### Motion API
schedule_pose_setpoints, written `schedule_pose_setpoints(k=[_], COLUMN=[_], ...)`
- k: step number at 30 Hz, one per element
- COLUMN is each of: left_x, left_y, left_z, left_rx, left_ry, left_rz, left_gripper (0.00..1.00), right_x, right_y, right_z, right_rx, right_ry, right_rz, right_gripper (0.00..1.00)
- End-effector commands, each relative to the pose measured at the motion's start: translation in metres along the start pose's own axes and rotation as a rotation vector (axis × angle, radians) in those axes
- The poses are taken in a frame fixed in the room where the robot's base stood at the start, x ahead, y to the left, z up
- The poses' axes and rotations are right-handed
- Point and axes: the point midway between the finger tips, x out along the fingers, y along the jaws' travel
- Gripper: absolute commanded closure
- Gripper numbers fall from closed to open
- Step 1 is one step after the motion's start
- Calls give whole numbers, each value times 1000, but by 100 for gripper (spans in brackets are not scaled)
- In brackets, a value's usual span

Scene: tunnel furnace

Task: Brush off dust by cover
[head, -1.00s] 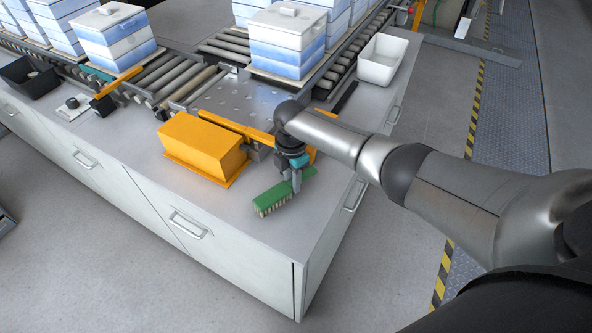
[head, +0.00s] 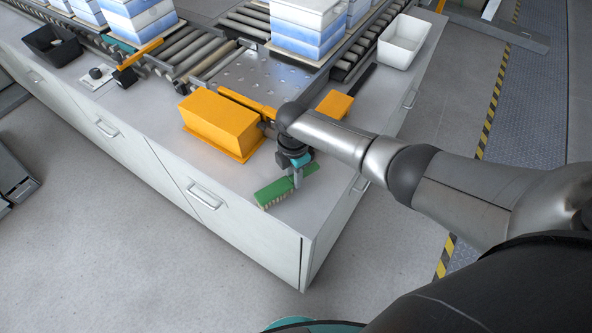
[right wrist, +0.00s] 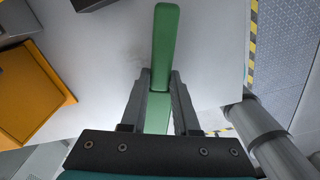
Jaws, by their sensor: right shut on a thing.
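A green brush (head: 272,192) with pale bristles is held low over the front right part of the grey worktop (head: 240,190). My right gripper (head: 297,178) is shut on it and points down. In the right wrist view the green brush (right wrist: 164,45) runs between both fingers (right wrist: 160,88). I cannot tell whether the bristles touch the worktop. A stack of blue and white boxes (head: 308,42) stands at the back; its top is cut off by the frame, so its cover is not fully seen. I cannot make out dust on it. My left gripper is not in view.
An orange box (head: 220,125) stands left of my right gripper, and a smaller orange block (head: 335,104) is behind my arm. A white bin (head: 405,40) and a black tray (head: 53,45) sit on the worktop. Roller conveyors (head: 190,62) run along the back.

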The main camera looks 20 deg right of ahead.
Motion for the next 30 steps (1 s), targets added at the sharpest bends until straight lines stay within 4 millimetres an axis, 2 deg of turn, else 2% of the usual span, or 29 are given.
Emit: schedule_pose_setpoints(k=[7,22,30], left_x=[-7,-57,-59], left_y=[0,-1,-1], left_z=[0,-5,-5], left_rx=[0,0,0], left_ry=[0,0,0], left_rz=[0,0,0], left_gripper=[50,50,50], right_x=[-6,-57,-59], right_y=[-1,0,-1], right_z=[0,0,0], right_rx=[0,0,0], right_ry=[1,1,1], right_rz=[-3,-2,-2], right_gripper=[100,100,100])
